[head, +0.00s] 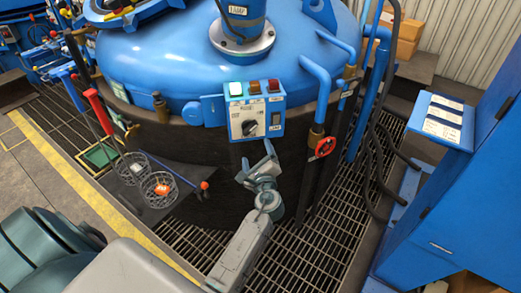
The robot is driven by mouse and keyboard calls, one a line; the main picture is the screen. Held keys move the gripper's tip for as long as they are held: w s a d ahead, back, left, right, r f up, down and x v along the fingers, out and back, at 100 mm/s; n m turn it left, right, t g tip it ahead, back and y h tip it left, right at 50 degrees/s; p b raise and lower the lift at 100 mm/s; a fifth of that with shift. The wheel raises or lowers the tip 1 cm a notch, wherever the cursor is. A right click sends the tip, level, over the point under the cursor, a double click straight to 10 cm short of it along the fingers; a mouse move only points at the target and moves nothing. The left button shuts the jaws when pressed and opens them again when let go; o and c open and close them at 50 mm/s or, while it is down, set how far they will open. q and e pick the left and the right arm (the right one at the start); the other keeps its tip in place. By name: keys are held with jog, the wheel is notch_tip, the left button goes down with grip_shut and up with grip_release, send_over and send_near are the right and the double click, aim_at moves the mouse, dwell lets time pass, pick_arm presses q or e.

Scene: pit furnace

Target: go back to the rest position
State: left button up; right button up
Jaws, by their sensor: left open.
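My left gripper (257,160) is in the middle of the head view, at the end of my grey arm that comes in from the bottom. Its jaws are apart and nothing shows between them. It appears just below the control box (250,112) on the blue furnace; whether it touches the dark furnace wall behind it cannot be told. My right gripper is not in view.
The blue furnace lid (150,60) fills the back. A red valve wheel (325,147) and pipes stand right of the box. Two wire baskets (160,188) sit at left near red and blue-handled rods. A blue cabinet (460,200) stands at right. Grating floor (310,250) lies between.

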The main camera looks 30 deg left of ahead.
pick_arm(q)
jog(key=s+d+f+n+g+h, duration=0.1)
jog(key=s+f+g+h, duration=0.15)
jog(key=f, duration=0.95)
jog(key=s+d+f+n+g+h, duration=0.1)
jog(key=s+f+h, duration=0.2)
jog(key=f, duration=0.8)
jog(key=s+d+f+n+g+h, duration=0.2)
jog(key=s+f+n, duration=0.7)
jog(key=s+f, duration=1.7)
jog(key=f+g+h, duration=0.1)
jog(key=g+h, duration=0.1)
jog(key=g, duration=0.1)
jog(key=shift+s+n+g, duration=0.3)
jog(key=shift+s+g, duration=0.05)
jog(key=shift+s, duration=0.05)
jog(key=s+f+n+g, duration=0.1)
jog(key=s+f+n, duration=0.1)
jog(key=s, duration=0.4)
jog(key=s+f+n+g+h, duration=0.1)
jog(key=s+f+n, duration=0.1)
jog(key=s, duration=0.5)
jog(key=s+a+f+n+g, duration=0.1)
jog(key=s+f+n, duration=0.1)
jog(key=s, duration=0.4)
jog(key=shift+s+f+n+h, duration=0.1)
jog(key=shift+s+n+h, duration=0.2)
jog(key=shift+n, duration=0.2)
jog(key=shift+c, duration=0.2)
